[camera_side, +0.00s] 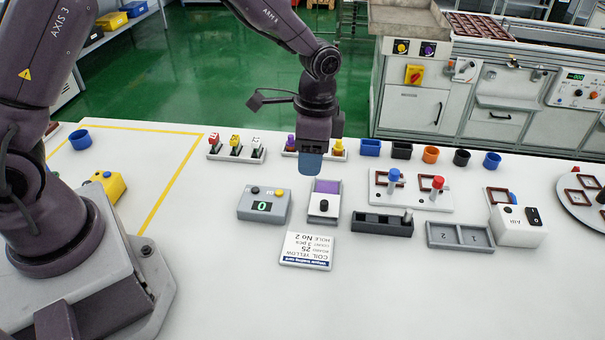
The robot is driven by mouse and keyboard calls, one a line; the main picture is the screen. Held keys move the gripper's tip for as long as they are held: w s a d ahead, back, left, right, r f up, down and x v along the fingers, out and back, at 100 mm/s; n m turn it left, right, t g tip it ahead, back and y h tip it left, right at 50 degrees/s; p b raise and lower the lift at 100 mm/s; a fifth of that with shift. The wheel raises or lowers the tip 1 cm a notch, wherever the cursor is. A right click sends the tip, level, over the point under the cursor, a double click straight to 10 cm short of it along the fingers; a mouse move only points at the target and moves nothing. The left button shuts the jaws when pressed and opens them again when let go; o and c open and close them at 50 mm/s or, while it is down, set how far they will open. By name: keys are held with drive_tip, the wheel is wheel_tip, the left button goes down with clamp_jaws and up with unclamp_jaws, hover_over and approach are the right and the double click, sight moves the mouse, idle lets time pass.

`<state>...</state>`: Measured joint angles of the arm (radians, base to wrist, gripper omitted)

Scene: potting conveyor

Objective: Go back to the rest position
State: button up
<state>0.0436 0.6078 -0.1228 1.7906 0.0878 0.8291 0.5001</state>
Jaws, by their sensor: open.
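My gripper (311,164) points down above the white table (210,285), near the middle of the picture. Blue-grey surfaces show at its lower end, and I see nothing held there. It is open, though the gap between its fingers is hard to make out from this side. Below it are a grey counter box (264,205) with a green "0" display and a device with a purple panel and a black knob (324,200). My gripper appears to be above both, apart from them.
Behind my gripper are racks of coloured parts (236,152) and several small cups (431,154). To the right are a stand with blue and red knobs (411,194), a black tray (382,223) and a grey tray (459,236). A label card (306,250) lies in front. The front table is clear.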

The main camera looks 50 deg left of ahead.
drive_tip(key=s+a+r+n+t, duration=0.2)
drive_tip(key=s+r+n+t, duration=0.1)
drive_tip(key=s+r, duration=0.7)
drive_tip(key=s+a+r+n+t, duration=0.3)
drive_tip(key=s+r+n, duration=0.2)
drive_tip(key=s+r, duration=0.5)
drive_tip(key=shift+s+a+t, duration=0.15)
drive_tip(key=shift+a+t, duration=0.15)
drive_tip(key=shift+a, duration=0.05)
